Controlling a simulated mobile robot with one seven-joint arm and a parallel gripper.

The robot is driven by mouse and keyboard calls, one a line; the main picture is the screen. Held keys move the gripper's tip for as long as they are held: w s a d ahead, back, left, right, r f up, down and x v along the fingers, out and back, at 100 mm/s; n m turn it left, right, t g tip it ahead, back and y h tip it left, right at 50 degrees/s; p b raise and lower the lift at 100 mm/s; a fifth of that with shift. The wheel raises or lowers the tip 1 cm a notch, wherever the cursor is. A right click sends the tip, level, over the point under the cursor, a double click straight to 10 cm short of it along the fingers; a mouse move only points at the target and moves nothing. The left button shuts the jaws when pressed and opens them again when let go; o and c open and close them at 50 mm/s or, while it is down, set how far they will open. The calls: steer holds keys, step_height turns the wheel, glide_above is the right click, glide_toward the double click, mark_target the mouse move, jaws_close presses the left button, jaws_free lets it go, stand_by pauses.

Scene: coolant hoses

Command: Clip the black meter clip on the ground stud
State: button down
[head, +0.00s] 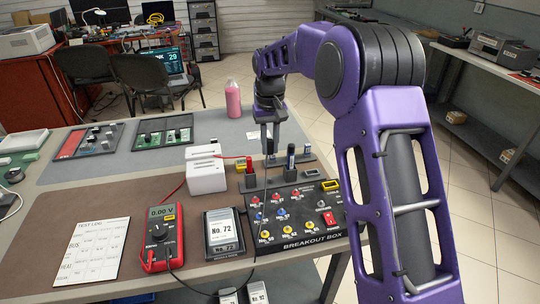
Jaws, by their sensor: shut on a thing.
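My gripper (269,146) points down above the back left of the black breakout box (305,239). It is shut on what looks like the black meter clip (268,160), which is small and partly hidden. A thin black lead runs from the clip down past the box's left side to the red multimeter (161,238), which reads 0.00 V. The red clip (249,164) stands at a holder left of my gripper, with a red lead. The box's top carries red, blue and yellow posts and a red switch (329,218). I cannot tell which one is the ground stud.
A white box (206,174) stands left of the breakout box. A No. 72 device (222,236) and a test log sheet (93,250) lie in front. A pink bottle (233,100) stands behind. Dark uprights (291,157) stand close right of my gripper.

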mark_target(272, 141)
steer(key=shift+r+p, duration=1.5)
steer(key=shift+r, duration=0.35)
steer(key=shift+s+d+f+b, duration=0.2)
steer(key=shift+s+d+b, duration=0.05)
steer(key=shift+d+b, duration=0.1)
steer(key=s+d+f+b, duration=0.1)
steer(key=s+d+f, duration=0.1)
steer(key=s+d, duration=0.1)
steer(key=s+d+f+b, duration=0.2)
steer(key=s+d, duration=0.2)
steer(key=d, duration=0.1)
steer(key=s+d+f+b, duration=0.2)
steer(key=s+d, duration=0.2)
steer(key=d, duration=0.1)
steer(key=shift+d+f, duration=0.1)
steer(key=shift+f, duration=0.85)
steer(key=shift+f, duration=0.1)
steer(key=shift+f, duration=0.25)
